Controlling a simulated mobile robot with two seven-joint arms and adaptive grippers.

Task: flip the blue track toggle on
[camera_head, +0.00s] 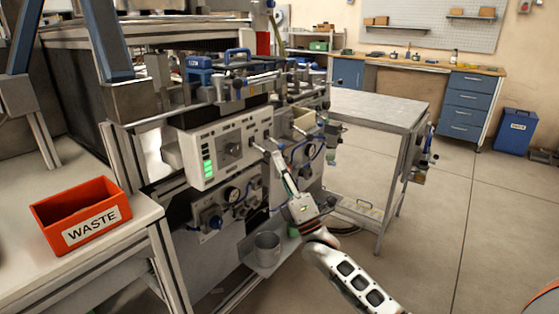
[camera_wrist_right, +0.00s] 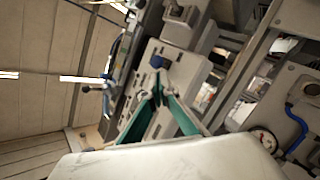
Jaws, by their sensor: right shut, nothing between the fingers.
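The control panel (camera_head: 230,145) is a pale box on the front of the machine, with a lit green bar display (camera_head: 209,160) and small knobs. A small blue part (camera_wrist_right: 158,61), which looks like the blue toggle, stands on the pale panel face in the right wrist view. I cannot pick it out in the head view. My right gripper (camera_head: 270,150) reaches the panel's right side. Its teal fingers (camera_wrist_right: 158,84) are shut and empty, tips just short of the blue part; contact cannot be told. My left gripper is not in view.
An orange WASTE bin (camera_head: 85,217) sits on the left bench. A metal cup (camera_head: 267,247) stands on a low shelf beneath the panel. A grey table (camera_head: 385,108) stands behind right; the floor at right is open.

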